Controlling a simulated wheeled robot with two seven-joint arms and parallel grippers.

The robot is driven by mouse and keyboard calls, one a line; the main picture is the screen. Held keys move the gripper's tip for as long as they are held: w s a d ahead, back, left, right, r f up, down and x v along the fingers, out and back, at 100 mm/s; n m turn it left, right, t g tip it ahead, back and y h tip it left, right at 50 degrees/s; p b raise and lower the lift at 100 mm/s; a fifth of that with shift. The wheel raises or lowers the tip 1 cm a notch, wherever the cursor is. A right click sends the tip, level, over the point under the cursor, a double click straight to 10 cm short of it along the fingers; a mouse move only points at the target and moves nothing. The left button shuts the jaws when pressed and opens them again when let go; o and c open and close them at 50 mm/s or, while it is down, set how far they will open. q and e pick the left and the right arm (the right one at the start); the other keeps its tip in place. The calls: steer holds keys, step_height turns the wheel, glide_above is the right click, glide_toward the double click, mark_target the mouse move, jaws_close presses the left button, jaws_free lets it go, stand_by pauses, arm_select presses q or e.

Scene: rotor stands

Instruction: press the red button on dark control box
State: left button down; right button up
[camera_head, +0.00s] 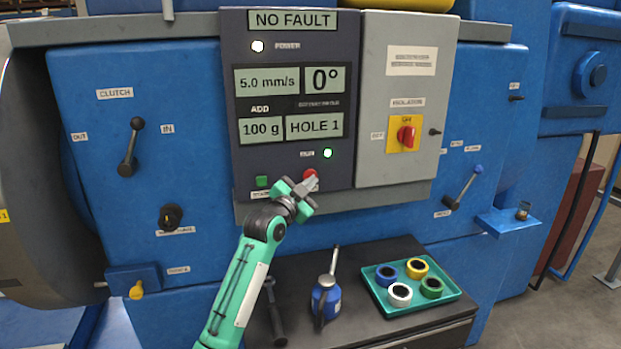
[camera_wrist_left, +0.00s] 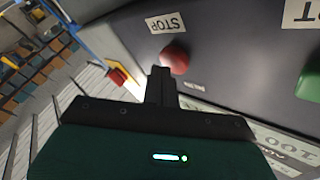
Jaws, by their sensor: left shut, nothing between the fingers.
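The dark control box (camera_head: 290,60) stands on the front of a blue machine, with lit displays on its face. Its red button (camera_head: 310,174) is low on the panel, partly hidden behind my left gripper (camera_head: 311,185). In the left wrist view the red button (camera_wrist_left: 174,60) sits beside a STOP label (camera_wrist_left: 165,23). My left gripper is shut and empty, its fingertips (camera_wrist_left: 160,72) pointing at the panel right by the red button. I cannot tell whether they touch it. My right gripper is not in view.
A green button (camera_head: 262,182) lies left of the red one. A grey box with a red rotary switch (camera_head: 407,137) adjoins on the right. Below, a dark bench top holds a blue oil can (camera_head: 326,297) and a teal tray (camera_head: 384,306) with several coloured rings.

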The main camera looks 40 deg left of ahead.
arm_select(q)
steer(key=shift+w+a, duration=0.25)
steer(key=shift+a, duration=0.05)
stand_by(0.5)
steer(key=shift+s+d, duration=0.1)
steer(key=shift+d, duration=0.05)
steer(key=shift+s+d+p, duration=0.3)
steer(key=shift+s+d, duration=0.15)
steer(key=shift+d, duration=0.05)
stand_by(0.4)
steer(key=s+d+p, duration=0.2)
steer(key=s+d, duration=0.1)
steer(key=shift+s+d, duration=0.1)
steer(key=shift+d, duration=0.3)
stand_by(0.7)
